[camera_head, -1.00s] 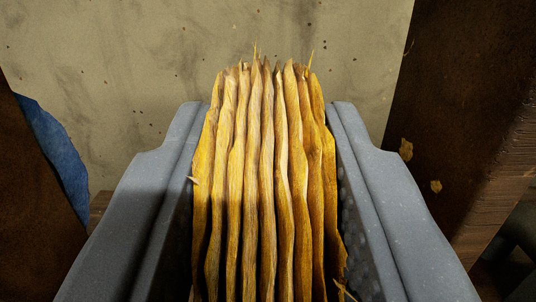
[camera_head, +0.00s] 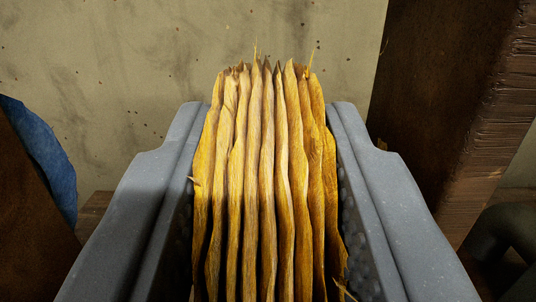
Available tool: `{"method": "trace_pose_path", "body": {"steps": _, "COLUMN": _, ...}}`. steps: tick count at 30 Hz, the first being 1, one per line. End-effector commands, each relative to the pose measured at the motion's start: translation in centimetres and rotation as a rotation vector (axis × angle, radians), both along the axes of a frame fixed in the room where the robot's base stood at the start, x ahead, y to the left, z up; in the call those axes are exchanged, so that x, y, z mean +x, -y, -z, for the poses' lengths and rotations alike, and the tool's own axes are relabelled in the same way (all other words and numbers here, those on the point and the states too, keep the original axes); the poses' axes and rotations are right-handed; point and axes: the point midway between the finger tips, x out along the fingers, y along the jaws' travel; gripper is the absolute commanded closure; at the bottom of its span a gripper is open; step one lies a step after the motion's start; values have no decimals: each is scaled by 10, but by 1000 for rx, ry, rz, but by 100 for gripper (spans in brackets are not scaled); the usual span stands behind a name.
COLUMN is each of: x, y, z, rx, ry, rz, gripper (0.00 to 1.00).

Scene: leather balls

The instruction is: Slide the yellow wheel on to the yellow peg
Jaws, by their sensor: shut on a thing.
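The yellow wheel (camera_head: 268,180) is a thick stack of yellow-brown leathery layers with ragged edges. It fills the space between the two grey fingers of my gripper (camera_head: 268,120), which is shut on it from both sides. Its top edge stands a little above the fingertips. Its lower part runs out of the bottom of the picture. I do not see a yellow peg in this view.
A beige speckled surface (camera_head: 190,60) fills the background. A dark brown wooden block (camera_head: 450,90) stands at the right, with a dark rounded shape (camera_head: 505,235) below it. At the left are a blue piece (camera_head: 42,150) and dark brown wood (camera_head: 30,220).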

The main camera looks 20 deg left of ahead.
Motion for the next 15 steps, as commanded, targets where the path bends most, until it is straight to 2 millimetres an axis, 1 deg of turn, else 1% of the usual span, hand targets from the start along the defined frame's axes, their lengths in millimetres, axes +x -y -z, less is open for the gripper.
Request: {"method": "trace_pose_path", "body": {"steps": 15, "x": 1, "y": 3, "z": -1, "rx": 2, "ry": 2, "rz": 0, "gripper": 100}}
